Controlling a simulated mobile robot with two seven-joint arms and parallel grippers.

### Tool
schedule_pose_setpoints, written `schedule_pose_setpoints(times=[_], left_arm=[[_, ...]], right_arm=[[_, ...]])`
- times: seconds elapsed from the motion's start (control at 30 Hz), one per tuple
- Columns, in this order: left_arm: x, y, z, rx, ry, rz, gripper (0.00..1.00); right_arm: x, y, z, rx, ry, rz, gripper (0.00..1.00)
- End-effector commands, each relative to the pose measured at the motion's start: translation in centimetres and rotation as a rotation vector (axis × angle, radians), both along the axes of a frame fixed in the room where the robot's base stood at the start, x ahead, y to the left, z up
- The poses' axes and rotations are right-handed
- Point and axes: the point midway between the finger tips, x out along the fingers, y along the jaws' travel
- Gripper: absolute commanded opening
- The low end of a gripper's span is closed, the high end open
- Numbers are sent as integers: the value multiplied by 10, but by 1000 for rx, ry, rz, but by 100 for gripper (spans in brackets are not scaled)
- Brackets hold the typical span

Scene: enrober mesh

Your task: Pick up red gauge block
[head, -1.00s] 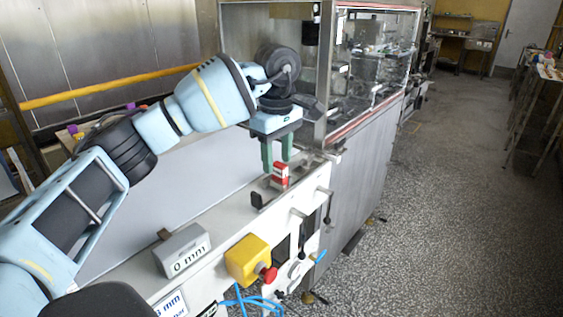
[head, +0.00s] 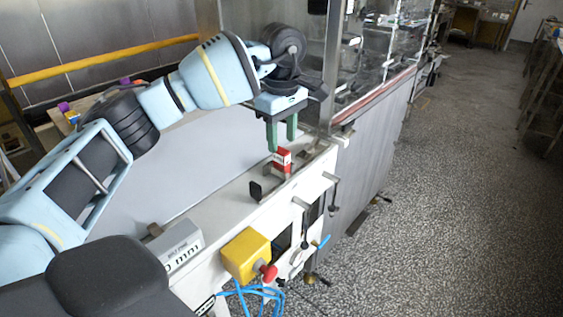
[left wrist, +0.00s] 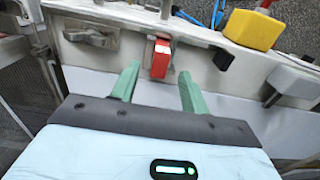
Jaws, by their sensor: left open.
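The red gauge block (head: 282,159), with a white label on one face, stands on the pale ledge of the machine. My left gripper (head: 281,144) is open, with its green fingers pointing down just above and around the top of the block in the head view. In the left wrist view the red block (left wrist: 161,58) shows ahead of the open green fingers (left wrist: 158,90), between their lines and beyond their tips. Nothing is between the fingers' bases. My right gripper is not in view.
A small black upright piece (head: 255,191) stands on the ledge near the block. A yellow box with a red button (head: 245,254) and a grey display box (head: 180,245) are nearer. A glass-walled machine housing (head: 375,60) rises close behind the gripper.

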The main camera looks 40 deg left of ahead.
Motion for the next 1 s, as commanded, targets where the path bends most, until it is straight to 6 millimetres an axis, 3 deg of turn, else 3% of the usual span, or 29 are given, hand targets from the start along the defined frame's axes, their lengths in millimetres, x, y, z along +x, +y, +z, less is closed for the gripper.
schedule_pose_setpoints(times=[0.17,0.5,0.77,1.0], left_arm=[[0,1,-7,1,1,1,45],[0,2,-48,1,-2,1,45],[0,1,-51,1,-3,1,45],[0,2,-51,1,-3,1,17]], right_arm=[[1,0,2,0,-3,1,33],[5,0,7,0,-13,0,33],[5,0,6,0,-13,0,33],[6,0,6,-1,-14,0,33]])
